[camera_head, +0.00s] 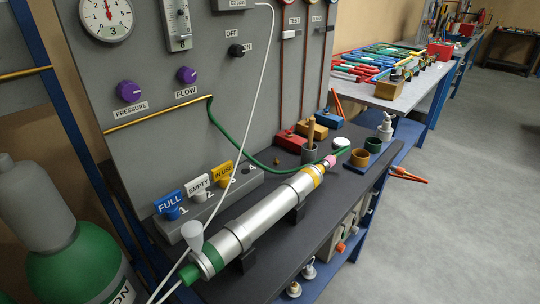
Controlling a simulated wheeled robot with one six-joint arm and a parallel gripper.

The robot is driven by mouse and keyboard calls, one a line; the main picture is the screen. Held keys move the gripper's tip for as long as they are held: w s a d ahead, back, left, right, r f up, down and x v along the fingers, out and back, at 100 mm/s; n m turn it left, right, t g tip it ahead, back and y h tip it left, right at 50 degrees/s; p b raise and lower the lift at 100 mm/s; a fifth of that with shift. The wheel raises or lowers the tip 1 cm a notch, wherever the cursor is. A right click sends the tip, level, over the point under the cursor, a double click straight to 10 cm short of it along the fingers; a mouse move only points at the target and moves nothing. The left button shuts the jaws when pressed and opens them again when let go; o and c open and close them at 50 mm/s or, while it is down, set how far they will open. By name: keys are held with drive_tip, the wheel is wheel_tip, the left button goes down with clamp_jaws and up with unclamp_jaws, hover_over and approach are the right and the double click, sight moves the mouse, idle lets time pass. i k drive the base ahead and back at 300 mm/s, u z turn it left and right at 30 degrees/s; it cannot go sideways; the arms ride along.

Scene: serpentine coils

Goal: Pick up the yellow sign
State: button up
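The yellow sign (222,173), lettered "IN USE", stands upright on a grey rack (245,183) on the dark bench. It is the rightmost of three signs, near the number 3. The white "EMPTY" sign (198,185) and the blue "FULL" sign (168,202) stand to its left. No sign stands by the number 4. My gripper is not in view.
A long silver cylinder (255,218) lies on supports in front of the rack. A white tube (258,92) and a green hose (222,133) cross near the signs. A grey panel (160,70) rises behind. Cups (360,157) and coloured blocks (291,139) stand farther right.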

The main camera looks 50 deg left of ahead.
sight(220, 173)
drive_tip(key=i, duration=2.05)
drive_tip(key=u, duration=4.15)
drive_tip(key=i, duration=0.5)
drive_tip(key=z, duration=0.05)
